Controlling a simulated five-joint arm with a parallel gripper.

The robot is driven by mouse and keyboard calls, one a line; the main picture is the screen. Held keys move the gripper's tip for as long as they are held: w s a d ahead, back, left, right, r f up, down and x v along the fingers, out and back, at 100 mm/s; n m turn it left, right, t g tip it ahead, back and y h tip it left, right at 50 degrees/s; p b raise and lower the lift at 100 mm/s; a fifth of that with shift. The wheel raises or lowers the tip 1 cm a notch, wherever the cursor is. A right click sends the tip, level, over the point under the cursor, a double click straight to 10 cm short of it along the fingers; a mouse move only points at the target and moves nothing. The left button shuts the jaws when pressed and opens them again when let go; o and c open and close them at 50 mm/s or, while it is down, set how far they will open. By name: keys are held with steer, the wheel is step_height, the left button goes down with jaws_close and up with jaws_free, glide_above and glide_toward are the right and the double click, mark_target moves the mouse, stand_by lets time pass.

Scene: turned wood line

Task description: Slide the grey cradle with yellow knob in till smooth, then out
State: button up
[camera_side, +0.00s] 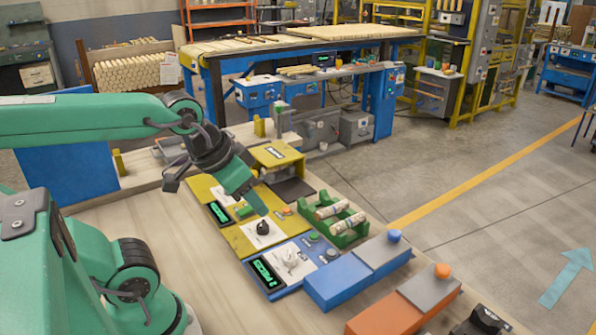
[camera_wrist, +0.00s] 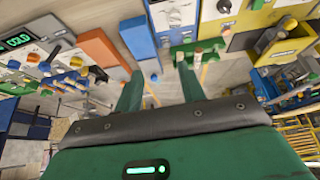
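I cannot make out a grey cradle with a yellow knob for certain. A yellow housing (camera_side: 275,154) with a dark slab (camera_side: 293,190) before it stands behind my gripper in the side view. A grey-topped blue unit with a blue knob (camera_side: 394,236) and a grey-topped orange unit with an orange knob (camera_side: 442,271) stand at the right. My gripper (camera_side: 264,211) points down over the yellow and blue control panels. In the wrist view its two green fingers (camera_wrist: 157,77) are apart, with nothing seen held between them.
A green rack (camera_side: 349,235) holds turned wood pieces beside the panels. A white dial plate with a black knob (camera_side: 263,227) sits on the yellow panel, and another with a white knob (camera_side: 290,256) on the blue panel. Bare bench top (camera_side: 200,270) lies at the front left.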

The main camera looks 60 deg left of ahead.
steer(key=w+a+f+n+g+y, duration=0.15)
steer(key=w+a+n, duration=0.35)
steer(key=w+a, duration=1.1)
steer(key=w+a+f+n, duration=0.1)
steer(key=a+f+n, duration=0.1)
steer(key=a+f, duration=0.4)
steer(key=a+f+n+y, duration=0.1)
steer(key=a+f, duration=0.5)
steer(key=a, duration=1.1)
steer(key=shift+w+a+n+g, duration=0.3)
steer(key=shift+w+n+g, duration=0.05)
steer(key=shift+n+g, duration=0.15)
steer(key=shift+f+y, duration=0.2)
steer(key=shift+y, duration=0.05)
steer(key=shift+x, duration=3.75)
